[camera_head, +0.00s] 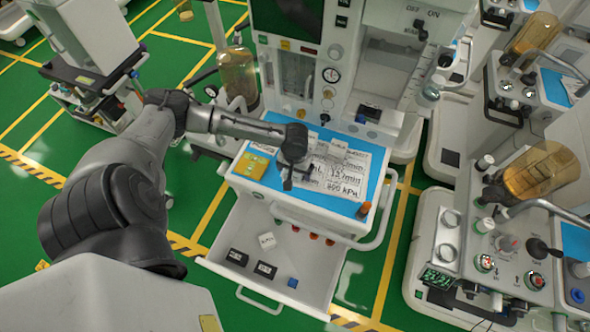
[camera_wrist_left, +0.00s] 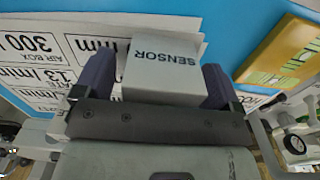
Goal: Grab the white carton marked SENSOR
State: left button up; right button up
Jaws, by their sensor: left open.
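The white carton marked SENSOR (camera_wrist_left: 163,68) shows in the left wrist view, its printed face towards the camera and the lettering upside down. My left gripper (camera_wrist_left: 156,84) is open, with one dark finger on each side of the carton. The right finger looks very close to the carton's side and a narrow gap shows at the left finger; I cannot tell whether either touches. In the head view my left gripper (camera_head: 291,178) is over the cart's blue worktop (camera_head: 372,155), and I cannot make out the carton there. My right gripper is not in view.
Printed sheets (camera_head: 340,172) lie on the worktop, with a yellow pack (camera_head: 252,163) at its left. Below, an open drawer (camera_head: 225,220) holds dark boxes, a small white box (camera_head: 267,240) and several vials. The machine's front panel (camera_head: 297,75) rises behind the worktop. A rail (camera_head: 375,238) edges it.

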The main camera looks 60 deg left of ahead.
pick_arm(q)
jog(key=shift+f, duration=0.25)
jog(key=c, duration=1)
jog(key=shift+r, duration=0.1)
